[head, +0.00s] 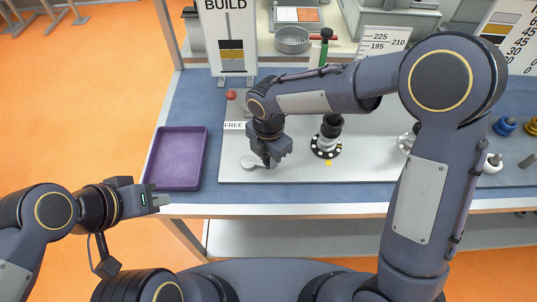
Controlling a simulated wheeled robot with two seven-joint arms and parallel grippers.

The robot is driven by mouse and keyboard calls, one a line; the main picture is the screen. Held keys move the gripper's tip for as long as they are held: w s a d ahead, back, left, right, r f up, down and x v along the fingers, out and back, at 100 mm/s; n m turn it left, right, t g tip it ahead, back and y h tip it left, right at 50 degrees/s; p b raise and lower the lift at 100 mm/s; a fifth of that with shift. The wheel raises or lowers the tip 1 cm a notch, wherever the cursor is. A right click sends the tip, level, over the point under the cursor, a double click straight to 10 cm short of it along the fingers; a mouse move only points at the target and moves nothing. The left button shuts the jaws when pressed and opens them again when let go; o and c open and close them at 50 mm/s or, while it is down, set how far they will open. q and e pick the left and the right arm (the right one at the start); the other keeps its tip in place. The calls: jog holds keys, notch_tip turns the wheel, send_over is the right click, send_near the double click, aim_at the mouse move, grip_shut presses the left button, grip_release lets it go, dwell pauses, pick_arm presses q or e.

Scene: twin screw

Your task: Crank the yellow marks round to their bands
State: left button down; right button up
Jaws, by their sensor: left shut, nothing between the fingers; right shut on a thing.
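My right gripper (268,163) points down over the pale board and is shut on a small grey piece with a round end (249,161); the fingers hide part of it. A black dial with white dots (318,151) stands on the board to the right of that gripper, with a dark upright part on it. A yellow mark (328,163) shows at the dial's front edge. A second dial (404,143) is mostly hidden behind my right arm. My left gripper (163,199) is shut and empty, just in front of the purple tray.
The purple tray (153,184) looks empty. A BUILD sign (229,4) with coloured bands and a number sign (384,41) stand behind. A red ball (231,95) is near the FREE label. Blue and white knobs (505,126) (493,163) lie at right.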

jog(key=shift+s, duration=0.1)
jog(key=m+b, duration=0.1)
jog(key=s+m, duration=0.1)
jog(key=m, duration=0.1)
jog(key=shift+s+a+f+b, duration=0.1)
jog(key=shift+a+b, duration=0.15)
jog(key=shift+b, duration=0.15)
jog(key=m, duration=0.1)
jog(key=s+a+m+b, duration=0.1)
jog(key=m, duration=0.1)
jog(key=m+b, duration=0.1)
jog(key=shift+s+a+m, duration=0.2)
jog(key=shift+s+m, duration=0.1)
jog(key=shift+s, duration=0.1)
jog(key=a+m, duration=0.1)
jog(key=m, duration=0.1)
jog(key=s+a+m+b, duration=0.1)
jog(key=m, duration=0.1)
jog(key=shift+m, duration=0.3)
jog(key=shift+s+a+m+b, duration=0.15)
jog(key=shift+a+m, duration=0.25)
jog(key=shift+m, duration=0.5)
jog(key=shift+a+m+b, duration=0.25)
jog(key=shift+a+m, duration=0.15)
jog(key=shift+m, duration=0.5)
jog(key=o, duration=1)
jog(key=shift+r, duration=0.2)
